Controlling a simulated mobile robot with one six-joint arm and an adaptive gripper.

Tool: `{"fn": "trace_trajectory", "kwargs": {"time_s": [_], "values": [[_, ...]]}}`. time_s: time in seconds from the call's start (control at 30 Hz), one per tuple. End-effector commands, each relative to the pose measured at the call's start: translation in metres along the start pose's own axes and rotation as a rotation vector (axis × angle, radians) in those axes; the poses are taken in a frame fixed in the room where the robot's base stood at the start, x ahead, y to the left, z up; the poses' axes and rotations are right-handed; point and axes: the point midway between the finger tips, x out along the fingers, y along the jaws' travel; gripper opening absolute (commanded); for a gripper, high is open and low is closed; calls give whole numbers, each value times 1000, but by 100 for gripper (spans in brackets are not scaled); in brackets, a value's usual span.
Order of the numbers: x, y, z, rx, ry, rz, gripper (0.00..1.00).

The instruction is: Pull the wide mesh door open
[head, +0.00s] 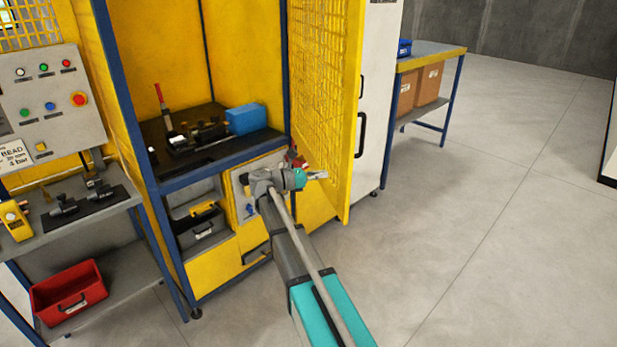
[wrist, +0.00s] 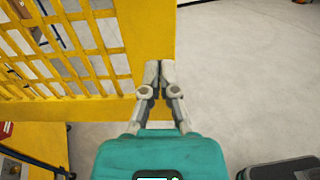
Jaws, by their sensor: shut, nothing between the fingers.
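The wide yellow mesh door (head: 325,75) stands swung out from the front of the yellow cell, with the opening uncovered to its left. Its mesh and solid border (wrist: 150,35) fill the upper left of the wrist view. My gripper (head: 322,175) is in front of the door's lower part, on the side facing the cell opening. In the wrist view my gripper (wrist: 160,68) has its fingertips together and empty, overlapping the door's border near its free edge. I cannot tell whether they touch it.
Inside the cell are a black worktop (head: 185,150) with tooling and a blue box (head: 246,119). A bench (head: 75,222) with a red bin (head: 69,291) stands left. A white cabinet (head: 377,90) and a table (head: 432,53) stand behind the door.

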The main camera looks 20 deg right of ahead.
Motion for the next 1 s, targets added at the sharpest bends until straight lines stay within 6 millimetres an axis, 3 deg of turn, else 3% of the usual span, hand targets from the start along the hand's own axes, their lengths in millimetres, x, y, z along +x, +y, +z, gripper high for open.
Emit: {"fn": "trace_trajectory", "kwargs": {"time_s": [0.2, 0.4, 1.0], "values": [[33, -1, 0, 0, 0, -2, 0], [52, 0, 0, -1, 0, -1, 0], [60, 0, 0, -1, 0, 2, 0]]}}
